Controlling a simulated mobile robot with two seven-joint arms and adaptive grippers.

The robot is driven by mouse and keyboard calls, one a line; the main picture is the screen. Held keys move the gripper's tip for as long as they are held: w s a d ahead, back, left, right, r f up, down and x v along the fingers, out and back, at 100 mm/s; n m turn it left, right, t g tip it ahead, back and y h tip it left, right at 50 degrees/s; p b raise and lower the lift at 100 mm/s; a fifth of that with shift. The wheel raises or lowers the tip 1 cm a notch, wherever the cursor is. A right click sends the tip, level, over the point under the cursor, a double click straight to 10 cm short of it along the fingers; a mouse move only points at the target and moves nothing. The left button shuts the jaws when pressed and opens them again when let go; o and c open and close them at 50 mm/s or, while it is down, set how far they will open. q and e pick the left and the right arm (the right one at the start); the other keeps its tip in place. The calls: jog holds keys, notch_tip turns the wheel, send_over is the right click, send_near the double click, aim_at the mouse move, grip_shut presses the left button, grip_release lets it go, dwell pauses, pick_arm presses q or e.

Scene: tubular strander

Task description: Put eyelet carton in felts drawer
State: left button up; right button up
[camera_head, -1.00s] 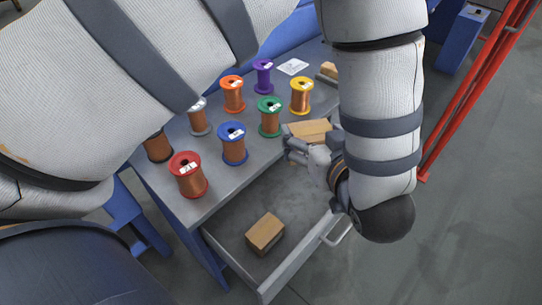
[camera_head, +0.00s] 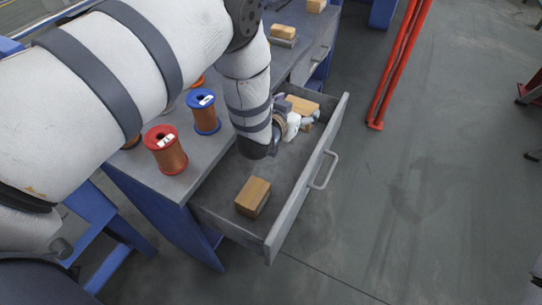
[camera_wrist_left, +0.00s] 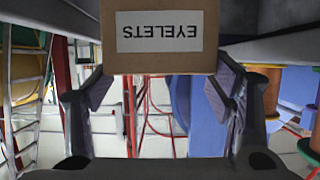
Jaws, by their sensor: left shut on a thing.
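The eyelet carton (camera_head: 303,103) is a brown box at the far end of the open drawer. In the left wrist view the carton (camera_wrist_left: 160,37) shows an upside-down EYELETS label between the fingers. My left gripper (camera_head: 297,118) is shut on it, over the drawer's far end. I cannot tell whether the carton touches the drawer floor. The grey drawer (camera_head: 302,199) is pulled out from the bench; no felts label is readable. Another brown carton (camera_head: 253,196) lies in its near part. My right gripper is not in view.
Red (camera_head: 166,150) and blue (camera_head: 205,111) spools stand on the grey bench top, partly behind my arm. More small cartons (camera_head: 283,32) sit farther back. The drawer's middle is clear. A red post (camera_head: 394,75) stands beyond, with open floor to the right.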

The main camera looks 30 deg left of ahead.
pick_arm(q)
notch_tip(320, 180, down, 9)
jog(key=shift+f+b, duration=0.15)
jog(key=shift+b, duration=0.65)
jog(key=shift+f, duration=0.45)
jog(key=o, duration=1.1)
jog(key=shift+o, duration=0.2)
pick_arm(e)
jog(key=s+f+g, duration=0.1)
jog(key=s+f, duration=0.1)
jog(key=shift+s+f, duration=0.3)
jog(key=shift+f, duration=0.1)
